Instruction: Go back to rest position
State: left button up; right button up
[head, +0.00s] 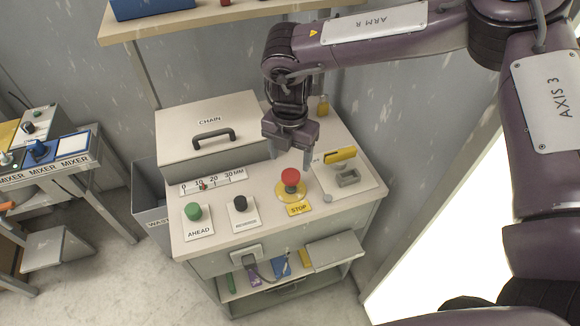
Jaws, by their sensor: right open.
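My right gripper (291,155) hangs from the purple arm that comes in from the right, fingers pointing down. It is open with nothing between its fingers. It is over the control cabinet (264,199), behind the red STOP button (290,177) on its yellow base and to the left of a yellow-handled switch (341,155). I cannot tell how high above the top the fingertips are. My left gripper is not in view.
The cabinet carries a CHAIN cover (211,135) with a black handle, a green AHEAD button (193,212) and a black button (239,203). A shelf (220,15) juts from the wall above. A MIXER bench (45,165) stands at left; a WASTE bin (150,195) sits between. Floor shows at lower left.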

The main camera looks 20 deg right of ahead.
jog(key=shift+r, duration=1)
